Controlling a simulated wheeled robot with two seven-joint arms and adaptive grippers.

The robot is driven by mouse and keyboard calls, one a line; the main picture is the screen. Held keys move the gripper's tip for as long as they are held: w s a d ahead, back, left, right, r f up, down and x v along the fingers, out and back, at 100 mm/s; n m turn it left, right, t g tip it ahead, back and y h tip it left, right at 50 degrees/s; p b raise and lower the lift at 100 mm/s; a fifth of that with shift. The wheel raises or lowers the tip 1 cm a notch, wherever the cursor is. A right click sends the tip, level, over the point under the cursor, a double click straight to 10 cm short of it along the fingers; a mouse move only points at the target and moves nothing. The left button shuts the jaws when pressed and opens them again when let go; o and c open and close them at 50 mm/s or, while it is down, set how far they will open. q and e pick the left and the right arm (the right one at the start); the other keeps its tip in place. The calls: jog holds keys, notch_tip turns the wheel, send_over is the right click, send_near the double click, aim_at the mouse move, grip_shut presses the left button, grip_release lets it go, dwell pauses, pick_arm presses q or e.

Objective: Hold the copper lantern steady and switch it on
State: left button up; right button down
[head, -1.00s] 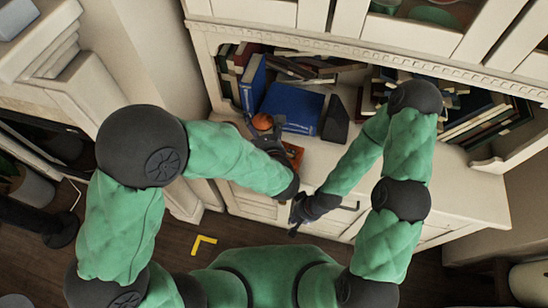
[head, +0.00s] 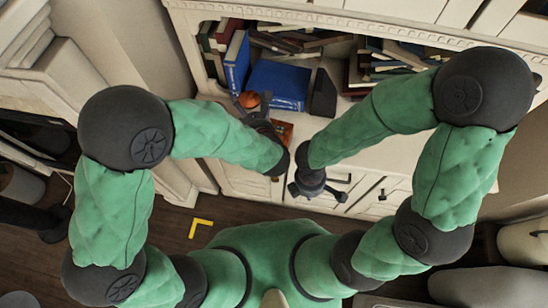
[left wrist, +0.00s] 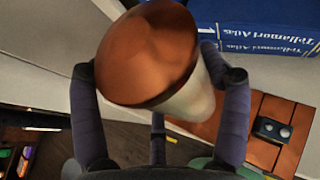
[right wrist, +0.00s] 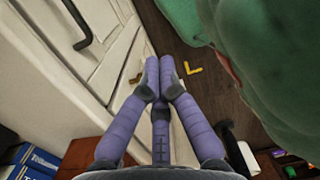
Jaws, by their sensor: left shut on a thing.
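The copper lantern shows its rounded orange-brown top (head: 250,99) beside the blue books on the cabinet's counter. In the left wrist view the copper lantern (left wrist: 150,55) fills the middle, with a pale body below its cap. My left gripper (left wrist: 159,75) has its fingers around both sides of it. Whether the lantern touches the counter is hidden. My right gripper (head: 318,190) is in front of the cabinet, to the right of and nearer than the lantern. In the right wrist view its fingers (right wrist: 160,82) meet at the tips with nothing between them.
A reddish wooden board (left wrist: 292,125) with a small dark device (left wrist: 272,130) lies beside the lantern. Blue books (head: 280,84) and a black wedge-shaped object (head: 323,93) stand behind. Cabinet drawers with dark handles (right wrist: 76,22) face my right gripper. A yellow corner mark (head: 201,227) lies on the floor.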

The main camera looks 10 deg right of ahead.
notch_tip(320, 180, up, 4)
jog(key=w+d+f+n+t+h, duration=0.1)
jog(key=w+d+n+t+h, duration=0.1)
jog(key=d+n, duration=0.1)
jog(key=a+r+n+t, duration=0.2)
jog(key=a+n+t, duration=0.2)
jog(key=a, duration=0.4)
jog(key=s+a+r+n+t+h, duration=0.1)
jog(key=a+r+n+t, duration=0.2)
jog(key=a+n+t, duration=0.2)
jog(key=a+n, duration=0.2)
jog(key=a, duration=0.2)
jog(key=shift+s+h, duration=0.15)
jog(key=shift+h, duration=0.15)
jog(key=shift+f, duration=0.15)
jog(key=w+r+x, duration=0.1)
jog(key=x, duration=1.2)
jog(key=shift+w+d+r, duration=0.15)
jog(key=shift+d, duration=0.1)
